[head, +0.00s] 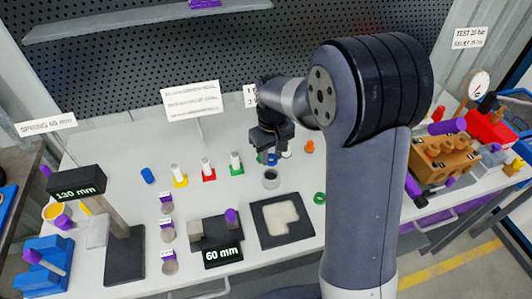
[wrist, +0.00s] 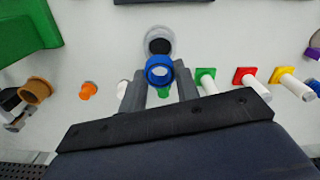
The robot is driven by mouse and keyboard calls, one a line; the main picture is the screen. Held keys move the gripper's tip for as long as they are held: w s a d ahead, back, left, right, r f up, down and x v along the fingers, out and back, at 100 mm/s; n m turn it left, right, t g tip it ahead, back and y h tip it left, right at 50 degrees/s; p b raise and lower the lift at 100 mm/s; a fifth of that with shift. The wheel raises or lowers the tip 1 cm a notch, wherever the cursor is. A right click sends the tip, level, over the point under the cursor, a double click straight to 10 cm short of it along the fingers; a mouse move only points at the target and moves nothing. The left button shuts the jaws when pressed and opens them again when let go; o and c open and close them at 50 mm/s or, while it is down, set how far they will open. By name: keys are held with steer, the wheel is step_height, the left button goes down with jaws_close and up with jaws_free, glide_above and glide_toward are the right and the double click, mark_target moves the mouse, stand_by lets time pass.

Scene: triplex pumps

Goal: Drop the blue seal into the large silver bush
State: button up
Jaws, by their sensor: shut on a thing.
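The blue seal (wrist: 159,69) is a small blue ring held between the fingertips of my gripper (wrist: 160,80). In the head view the seal (head: 272,159) shows as a bit of blue under my gripper (head: 270,153). The large silver bush (head: 270,180) is a short grey cylinder with a dark open top, standing on the white table just below the gripper. In the wrist view the bush (wrist: 158,42) lies just beyond the seal, partly covered by it. The seal appears above the bush and offset from its middle; the exact height is hard to tell.
White pegs on yellow (head: 180,181), red (head: 209,175) and green (head: 237,169) bases stand left of the bush. A blue cylinder (head: 148,175) is farther left. An orange part (head: 309,147) and a green ring (head: 319,198) lie right. A black tray (head: 260,237) sits in front.

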mark_target(271, 158)
steer(key=shift+f+b, duration=2)
steer(key=shift+f, duration=1)
steer(key=o, duration=1)
steer(key=shift+o, duration=0.2)
step_height(271, 158, up, 11)
steer(key=shift+f, duration=0.1)
